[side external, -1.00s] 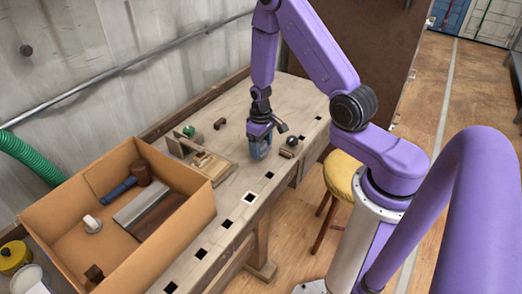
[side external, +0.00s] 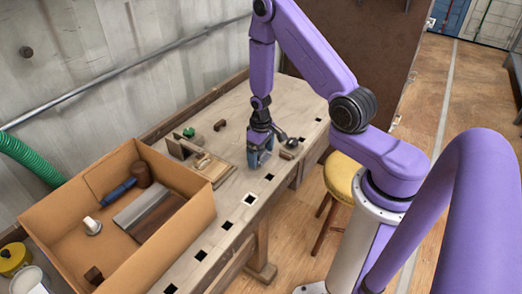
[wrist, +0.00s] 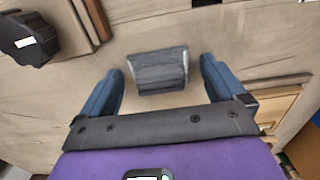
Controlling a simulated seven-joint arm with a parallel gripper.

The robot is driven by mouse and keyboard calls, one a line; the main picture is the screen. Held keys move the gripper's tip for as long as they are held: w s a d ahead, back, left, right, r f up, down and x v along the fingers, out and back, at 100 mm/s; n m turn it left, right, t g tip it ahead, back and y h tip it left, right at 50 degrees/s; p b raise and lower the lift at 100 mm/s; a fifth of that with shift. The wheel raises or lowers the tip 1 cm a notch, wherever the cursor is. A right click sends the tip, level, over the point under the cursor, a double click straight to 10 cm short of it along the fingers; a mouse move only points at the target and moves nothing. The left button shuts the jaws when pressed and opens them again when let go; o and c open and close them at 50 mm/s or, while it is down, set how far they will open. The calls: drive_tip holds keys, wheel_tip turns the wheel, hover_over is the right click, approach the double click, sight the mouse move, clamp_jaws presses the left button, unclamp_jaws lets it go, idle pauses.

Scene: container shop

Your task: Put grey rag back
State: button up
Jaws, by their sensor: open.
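The grey rag (wrist: 158,70) shows in the wrist view as a small folded, streaked grey piece lying on the bench. My gripper (wrist: 160,88) is open, with one blue finger to each side of the rag and a gap on both sides. The rag is just beyond the fingertips in the picture; I cannot tell whether the fingers reach down to its level. In the side view my gripper (side external: 260,158) is low over the workbench (side external: 232,185), and the rag is hidden or cannot be told apart there.
A dark object (wrist: 28,38) and a wooden block lie close beside the gripper. On the other side are a wooden fixture (side external: 205,163) and a cardboard box (side external: 170,225) holding several items. A yellow stool (side external: 340,176) stands by the bench front.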

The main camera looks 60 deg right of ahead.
sight(261, 151)
wheel_tip(261, 151, up, 12)
drive_tip(key=s+a+r+n, duration=0.2)
drive_tip(key=a+r+n, duration=0.1)
drive_tip(key=a+r, duration=0.3)
drive_tip(key=s+a+r+n, duration=0.2)
drive_tip(key=s+a+n, duration=0.1)
drive_tip(key=s, duration=0.4)
drive_tip(key=s+a+r+n, duration=0.3)
drive_tip(key=s, duration=0.4)
drive_tip(key=s+a+r+n, duration=0.3)
drive_tip(key=s, duration=0.5)
drive_tip(key=shift+a+n, duration=0.2)
drive_tip(key=shift+n, duration=0.1)
